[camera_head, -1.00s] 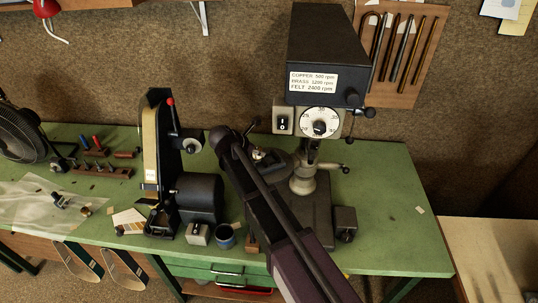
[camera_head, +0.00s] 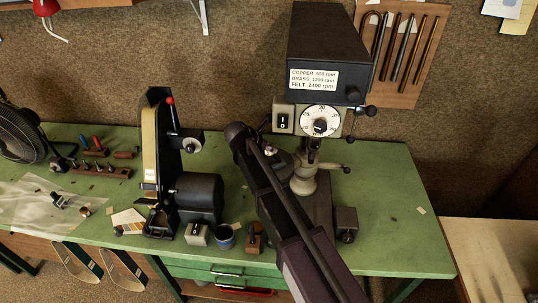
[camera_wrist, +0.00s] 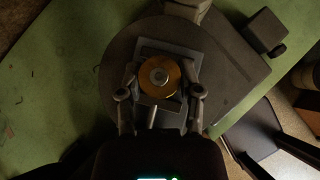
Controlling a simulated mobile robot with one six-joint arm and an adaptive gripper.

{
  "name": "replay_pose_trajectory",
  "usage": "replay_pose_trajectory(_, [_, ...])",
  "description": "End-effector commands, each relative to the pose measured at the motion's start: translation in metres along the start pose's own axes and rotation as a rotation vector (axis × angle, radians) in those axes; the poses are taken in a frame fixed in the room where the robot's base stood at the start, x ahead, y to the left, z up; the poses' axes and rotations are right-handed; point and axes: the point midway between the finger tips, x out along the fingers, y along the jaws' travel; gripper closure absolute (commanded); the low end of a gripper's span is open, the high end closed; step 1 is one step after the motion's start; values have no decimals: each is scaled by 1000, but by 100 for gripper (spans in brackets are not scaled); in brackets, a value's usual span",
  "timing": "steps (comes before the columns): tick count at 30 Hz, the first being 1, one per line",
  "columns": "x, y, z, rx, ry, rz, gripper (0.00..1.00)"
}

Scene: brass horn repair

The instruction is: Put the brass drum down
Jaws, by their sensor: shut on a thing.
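The brass drum (camera_wrist: 173,73) shows in the wrist view as a gold ring with a grey centre, seen from above. My gripper (camera_wrist: 160,82) is shut on it, with a finger on each side. A grey squarish fixture (camera_wrist: 205,62) lies under the drum, on the round dark table (camera_wrist: 118,60) of the drill press. I cannot tell whether the drum touches the fixture. In the head view my arm hides the drum and most of my gripper.
The drill press (camera_head: 325,50) rises close behind. A belt sander (camera_head: 195,195) stands to the left. A wooden block (camera_head: 255,240) and a blue-grey cup (camera_head: 225,237) sit near the front edge. The green bench (camera_head: 395,200) is mostly clear at right.

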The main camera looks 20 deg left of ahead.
Motion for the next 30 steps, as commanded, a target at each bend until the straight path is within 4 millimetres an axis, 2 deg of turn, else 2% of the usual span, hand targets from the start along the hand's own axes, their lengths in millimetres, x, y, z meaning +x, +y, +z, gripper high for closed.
replay_pose_trajectory(3, [11, 0, -11, 0, 0, 0, 100])
replay_pose_trajectory(9, [20, 0, -19, 0, 0, 0, 100])
replay_pose_trajectory(27, [24, -1, -22, 1, 0, -1, 100])
replay_pose_trajectory(28, [23, -1, -22, 1, 0, -1, 44])
replay_pose_trajectory(30, [23, -1, -21, 1, 0, -1, 24])
